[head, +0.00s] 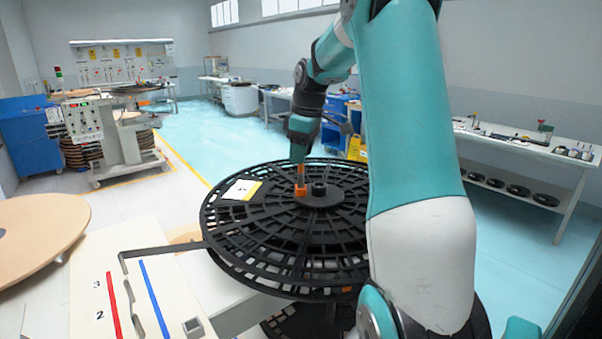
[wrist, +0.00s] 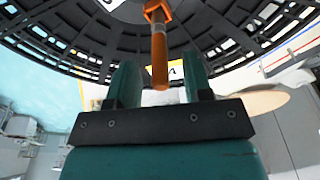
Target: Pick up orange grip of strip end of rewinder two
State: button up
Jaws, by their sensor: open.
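A black spoked reel (head: 235,240) lies flat in front of me in the head view. An orange upright piece (head: 300,178) stands on it near the hub. In the wrist view the orange piece (wrist: 159,50) is a rod with a grey band and a wider block at its far end. My gripper (head: 299,153) points down at this rod from above. In the wrist view its two teal fingers (wrist: 160,66) are apart, on either side of the rod's near end. A gap shows on both sides. A smaller orange piece (head: 347,289) shows at the reel's front edge.
A panel with red and blue stripes (head: 150,300) stands at the front left. A round tan disc (head: 40,230) is at the left. Blue floor is open behind the reel.

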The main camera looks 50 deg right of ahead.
jog(key=shift+w+a+f, duration=0.1)
jog(key=shift+f, duration=0.7)
grip_shut()
